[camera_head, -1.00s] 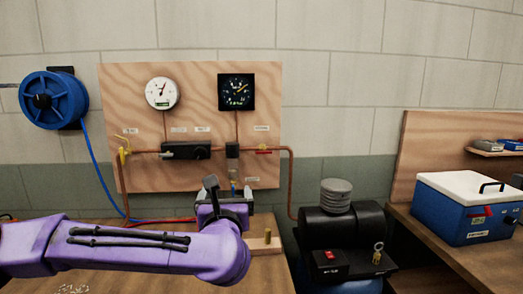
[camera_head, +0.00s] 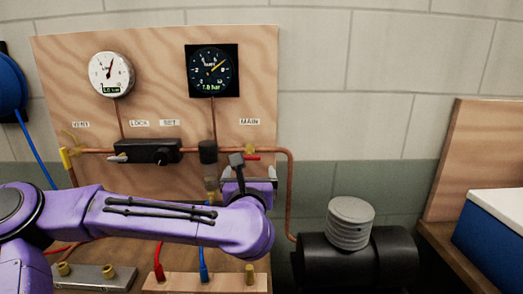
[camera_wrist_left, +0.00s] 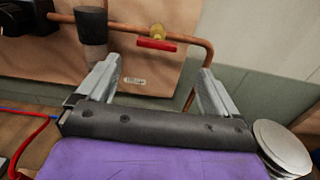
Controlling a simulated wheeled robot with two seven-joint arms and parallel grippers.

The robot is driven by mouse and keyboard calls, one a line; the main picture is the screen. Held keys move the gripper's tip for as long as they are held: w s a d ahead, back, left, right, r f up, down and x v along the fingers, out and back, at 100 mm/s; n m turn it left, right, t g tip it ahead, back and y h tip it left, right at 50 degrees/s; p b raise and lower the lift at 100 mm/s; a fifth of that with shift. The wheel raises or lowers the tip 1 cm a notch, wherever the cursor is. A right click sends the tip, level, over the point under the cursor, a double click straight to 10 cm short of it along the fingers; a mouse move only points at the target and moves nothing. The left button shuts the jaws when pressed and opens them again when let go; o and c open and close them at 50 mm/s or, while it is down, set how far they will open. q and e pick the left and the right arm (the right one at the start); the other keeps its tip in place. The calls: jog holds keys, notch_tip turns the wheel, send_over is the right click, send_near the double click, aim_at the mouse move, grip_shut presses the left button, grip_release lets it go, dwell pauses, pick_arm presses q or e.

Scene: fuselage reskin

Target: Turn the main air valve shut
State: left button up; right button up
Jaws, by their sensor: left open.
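The main air valve (camera_head: 250,151) sits on the copper pipe under the MAIN label. Its red handle (camera_head: 253,157) lies roughly along the pipe. In the left wrist view the red handle (camera_wrist_left: 157,44) and the brass valve body show clearly, above and between my finger tips. My left gripper (camera_head: 250,172) is just below the valve, partly hidden by its own wrist. In the left wrist view my left gripper (camera_wrist_left: 160,68) is open with nothing between its fingers, and no contact with the handle shows. My right gripper is not in view.
A black regulator (camera_head: 208,152) hangs on the pipe left of the valve. The pipe bends down at the right (camera_head: 291,190) towards a black compressor (camera_head: 355,260). A dark gauge (camera_head: 212,70) reads 7.0 bar. A wooden block (camera_head: 205,284) with hose fittings lies below.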

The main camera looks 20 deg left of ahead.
aim_at(249, 158)
pick_arm(q)
jog(key=p+x, duration=0.1)
jog(key=x, duration=0.2)
jog(key=p+x, duration=0.2)
jog(key=x, duration=0.1)
jog(key=p+x, duration=0.1)
jog(key=x, duration=0.2)
jog(key=shift+w+a+r, duration=0.25)
jog(key=shift+a+r, duration=0.1)
jog(key=shift+a, duration=0.05)
jog(key=shift+s, duration=0.15)
jog(key=shift+c, duration=0.3)
jog(key=c, duration=1)
